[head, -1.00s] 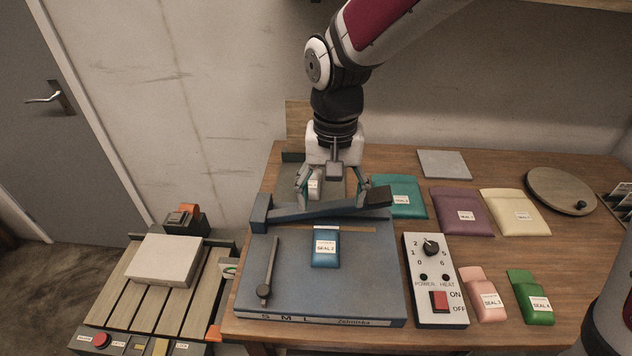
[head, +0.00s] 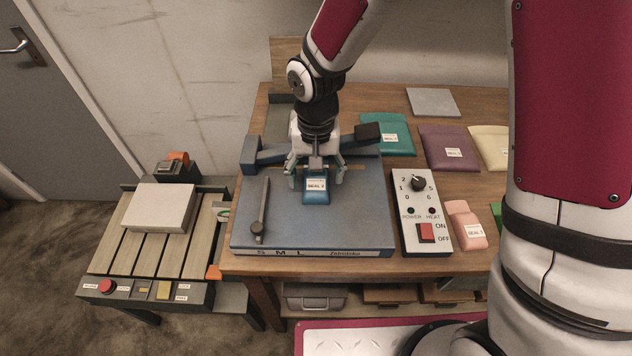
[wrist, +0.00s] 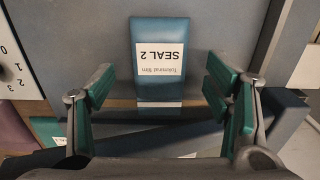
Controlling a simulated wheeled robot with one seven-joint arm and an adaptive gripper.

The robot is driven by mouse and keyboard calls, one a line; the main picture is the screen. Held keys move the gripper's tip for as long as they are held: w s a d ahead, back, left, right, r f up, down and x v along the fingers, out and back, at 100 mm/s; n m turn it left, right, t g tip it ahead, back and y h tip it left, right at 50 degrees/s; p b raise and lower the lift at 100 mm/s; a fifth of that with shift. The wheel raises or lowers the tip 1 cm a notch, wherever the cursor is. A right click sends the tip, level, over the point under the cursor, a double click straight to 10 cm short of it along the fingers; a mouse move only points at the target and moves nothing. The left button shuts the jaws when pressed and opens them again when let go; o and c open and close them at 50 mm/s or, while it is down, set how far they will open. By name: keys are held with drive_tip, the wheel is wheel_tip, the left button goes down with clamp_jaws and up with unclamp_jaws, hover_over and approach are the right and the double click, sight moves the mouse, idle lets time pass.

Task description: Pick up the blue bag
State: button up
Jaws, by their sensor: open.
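The blue bag (head: 317,194) lies flat on the blue-grey plate of the sealing machine (head: 340,222), with a white label reading "SEAL 2". In the wrist view the blue bag (wrist: 161,75) is beyond my fingertips, near the middle, and its near end is close to the gap between them. My gripper (head: 316,180) is over the bag's far end with its fingers on either side. In the wrist view my gripper (wrist: 160,82) is open and empty. How high the fingertips are above the plate is hard to tell.
The machine's sealing bar (head: 275,150) lies just behind my gripper. A control box (head: 421,212) and a pink bag (head: 466,226) are to the right. Teal (head: 387,132) and purple (head: 449,148) bags lie behind. A slatted table (head: 113,243) stands at left.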

drive_tip(key=shift+f, duration=0.8)
drive_tip(key=shift+c, duration=0.3)
drive_tip(key=c, duration=1.3)
drive_tip(key=shift+r+p, duration=0.3)
drive_tip(key=shift+r, duration=0.15)
